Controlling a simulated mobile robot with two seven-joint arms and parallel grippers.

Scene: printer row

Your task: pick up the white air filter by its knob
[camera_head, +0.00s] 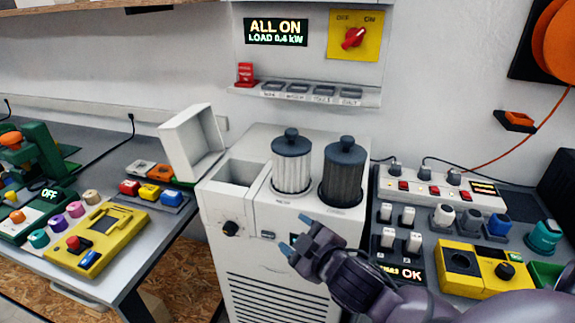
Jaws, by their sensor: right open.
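The white air filter (291,170) is a pleated cylinder with a dark cap and a round knob (291,134) on top. It stands upright in the left socket on top of the white cabinet (238,248). A dark grey filter (342,178) of like shape stands just to its right. My right gripper (294,233) is open and empty in front of the cabinet, below and apart from the white filter. Its blue-tipped fingers point left. My left gripper is not in view.
An open white lid (192,146) stands up left of an empty bin (236,172) in the cabinet top. The left table holds a yellow device (97,238) and several coloured knobs. The right bench holds a power strip (440,187) and a yellow box (482,270). Space above the filters is clear.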

